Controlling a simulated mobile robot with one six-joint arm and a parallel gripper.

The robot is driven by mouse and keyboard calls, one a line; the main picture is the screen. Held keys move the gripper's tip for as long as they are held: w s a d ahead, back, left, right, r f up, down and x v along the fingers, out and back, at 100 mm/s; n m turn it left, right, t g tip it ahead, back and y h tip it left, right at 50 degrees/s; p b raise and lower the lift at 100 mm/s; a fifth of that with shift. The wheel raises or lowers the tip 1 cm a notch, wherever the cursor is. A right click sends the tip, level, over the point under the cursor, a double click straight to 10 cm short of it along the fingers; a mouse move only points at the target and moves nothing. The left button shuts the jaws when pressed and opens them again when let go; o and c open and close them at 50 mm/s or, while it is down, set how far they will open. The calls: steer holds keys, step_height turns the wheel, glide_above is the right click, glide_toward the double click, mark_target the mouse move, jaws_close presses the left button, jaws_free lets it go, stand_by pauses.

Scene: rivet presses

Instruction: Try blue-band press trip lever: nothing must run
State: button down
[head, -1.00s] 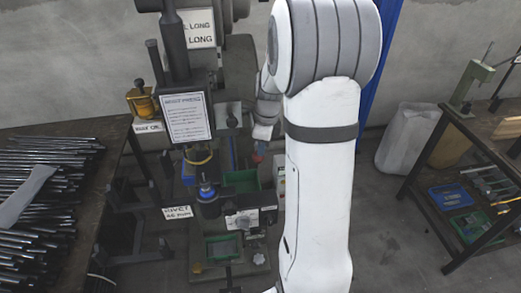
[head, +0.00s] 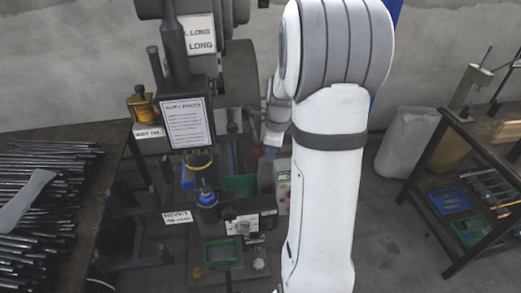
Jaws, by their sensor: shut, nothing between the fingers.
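The blue-band press shows left of my arm in the head view. A blue band (head: 207,195) rings its dark upright part, and a yellow band (head: 198,164) shows on a part behind it. A small red knob (head: 257,150), which may be the trip lever's end, sits just left of my wrist. My gripper (head: 268,153) is small and partly lost against the press. It looks shut and empty, close beside the red knob; I cannot tell whether they touch. My white forearm hides what lies right of the press.
A bench with dark rods (head: 45,195) stands at left.

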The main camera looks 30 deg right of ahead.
step_height(320, 180, up, 8)
steer(key=shift+s+d, duration=0.25)
steer(key=shift+d, duration=0.1)
steer(key=shift+f, duration=0.15)
stand_by(0.4)
